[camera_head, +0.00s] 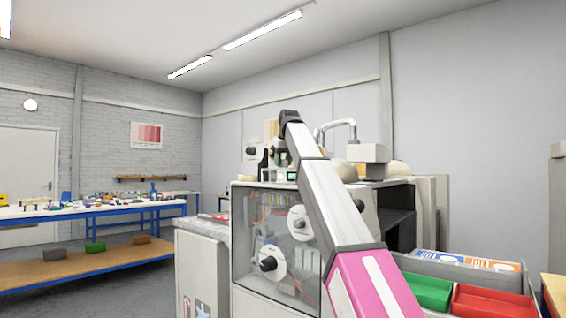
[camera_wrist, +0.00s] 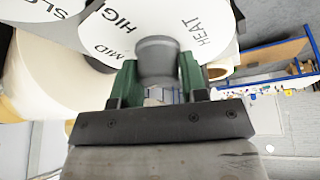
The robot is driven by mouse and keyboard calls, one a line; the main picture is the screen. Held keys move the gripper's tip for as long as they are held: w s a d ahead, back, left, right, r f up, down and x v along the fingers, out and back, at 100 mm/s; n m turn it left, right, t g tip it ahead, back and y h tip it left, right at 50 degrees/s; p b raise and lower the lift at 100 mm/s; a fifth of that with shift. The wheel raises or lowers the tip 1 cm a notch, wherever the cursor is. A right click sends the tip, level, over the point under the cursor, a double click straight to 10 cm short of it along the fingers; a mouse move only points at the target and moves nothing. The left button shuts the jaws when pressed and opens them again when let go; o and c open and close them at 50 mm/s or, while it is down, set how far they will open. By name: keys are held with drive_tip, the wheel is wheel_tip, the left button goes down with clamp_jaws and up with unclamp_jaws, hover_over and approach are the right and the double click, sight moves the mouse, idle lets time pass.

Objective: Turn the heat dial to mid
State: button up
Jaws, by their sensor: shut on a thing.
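The heat dial shows close up in the wrist view: a grey knob (camera_wrist: 158,58) stands on a white round plate (camera_wrist: 185,22) printed HEAT, HIGH and MID. My gripper (camera_wrist: 158,78) has its two green-padded fingers on either side of the knob and is shut on it. MID lies left of the knob and HIGH lies at its upper left. I cannot make out a pointer on the knob. In the head view my arm reaches up to the top of the machine (camera_head: 245,245), and the fingers on the dial cannot be made out there.
Beside the heat plate, another plate (camera_wrist: 48,10) with partly cut lettering shows. In the head view, red (camera_head: 492,303) and green bins (camera_head: 428,290) stand at the lower right. A blue-framed workbench (camera_head: 110,213) with small items stands at the left, with open floor before it.

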drive_tip(key=m+h, duration=0.1)
drive_tip(key=m, duration=0.2)
drive_tip(key=m+h, duration=0.1)
drive_tip(key=m, duration=0.2)
drive_tip(key=shift+h, duration=0.3)
drive_tip(key=m+h, duration=0.1)
drive_tip(key=m, duration=0.2)
drive_tip(key=m+h, duration=0.1)
drive_tip(key=m, duration=0.2)
drive_tip(key=shift+d+g, duration=0.1)
drive_tip(key=shift+g, duration=0.2)
drive_tip(key=o, duration=0.9)
